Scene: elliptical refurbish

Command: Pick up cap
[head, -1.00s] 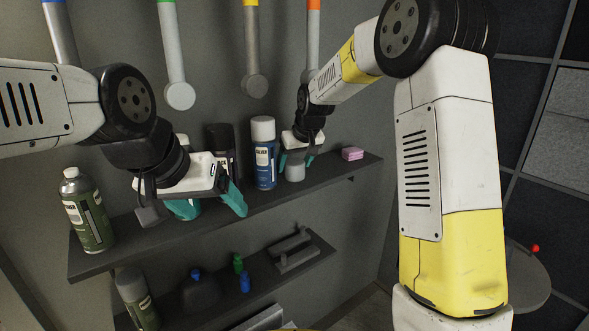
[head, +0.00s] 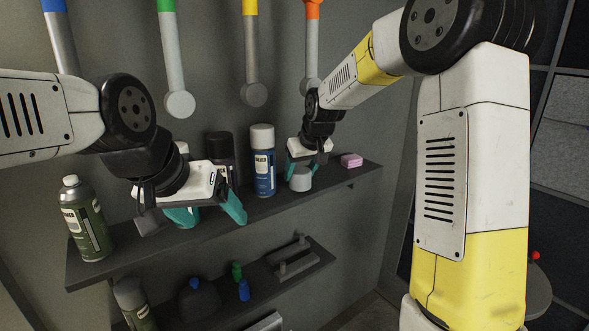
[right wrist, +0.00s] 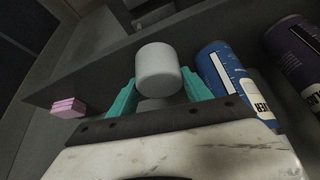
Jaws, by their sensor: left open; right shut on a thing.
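The cap (head: 301,180) is a light grey cylinder at the upper shelf, right of the blue can. It also shows in the right wrist view (right wrist: 158,66), between the two teal fingers. My right gripper (head: 303,170) is shut on it from above, and the cap looks tilted. I cannot tell whether the cap still touches the shelf. My left gripper (head: 208,212) is open and empty over the left half of the upper shelf, in front of a dark can.
The upper shelf (head: 340,180) also bears a green spray can (head: 86,220), a dark can (head: 220,148), a blue can (head: 263,162) close left of the cap, and a pink block (head: 351,160). A lower shelf (head: 318,258) holds small bottles. Coloured-top tubes hang above.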

